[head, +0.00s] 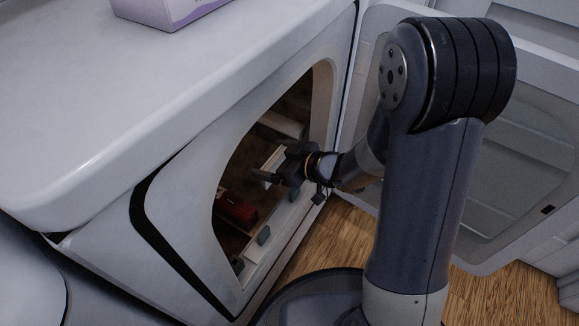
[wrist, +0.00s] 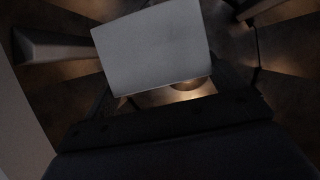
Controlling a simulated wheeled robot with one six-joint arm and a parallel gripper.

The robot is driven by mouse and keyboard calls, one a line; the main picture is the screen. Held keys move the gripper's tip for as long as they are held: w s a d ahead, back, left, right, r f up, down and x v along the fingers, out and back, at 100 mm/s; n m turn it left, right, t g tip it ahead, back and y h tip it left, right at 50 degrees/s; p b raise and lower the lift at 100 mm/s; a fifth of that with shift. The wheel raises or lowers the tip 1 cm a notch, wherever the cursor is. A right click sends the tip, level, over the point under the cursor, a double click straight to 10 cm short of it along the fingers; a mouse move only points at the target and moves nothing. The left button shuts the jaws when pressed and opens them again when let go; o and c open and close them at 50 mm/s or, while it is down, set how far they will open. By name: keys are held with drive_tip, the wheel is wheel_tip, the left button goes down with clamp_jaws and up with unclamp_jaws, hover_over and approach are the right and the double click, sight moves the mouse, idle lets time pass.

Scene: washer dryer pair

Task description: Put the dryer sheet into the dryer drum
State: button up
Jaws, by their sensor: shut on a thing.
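The dryer sheet is a pale flat rectangle (wrist: 152,48), held out in front of my gripper in the wrist view. In the head view its pale edge (head: 273,160) shows small and partly hidden by the gripper. My gripper (head: 268,178) is shut on the sheet and reaches through the round door opening of the white dryer (head: 185,185). The dark drum (head: 292,106) surrounds it; drum ribs and walls show around the sheet in the wrist view (wrist: 55,48). Much of the drum floor is hidden.
The dryer door (head: 510,150) stands open at the right, with my arm in front of it. A red item (head: 236,208) and a small grey piece (head: 264,236) show low within the opening. A white and purple box (head: 165,10) stands on top of the dryer.

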drive_tip(key=b+x, duration=0.3)
drive_tip(key=x, duration=0.8)
drive_tip(key=shift+a, duration=0.2)
drive_tip(key=o, duration=0.7)
drive_tip(key=p+v, duration=0.4)
drive_tip(key=v, duration=0.6)
drive_tip(key=shift+s+d+r, duration=0.1)
drive_tip(key=shift+s+d, duration=0.05)
drive_tip(key=shift+d, duration=0.2)
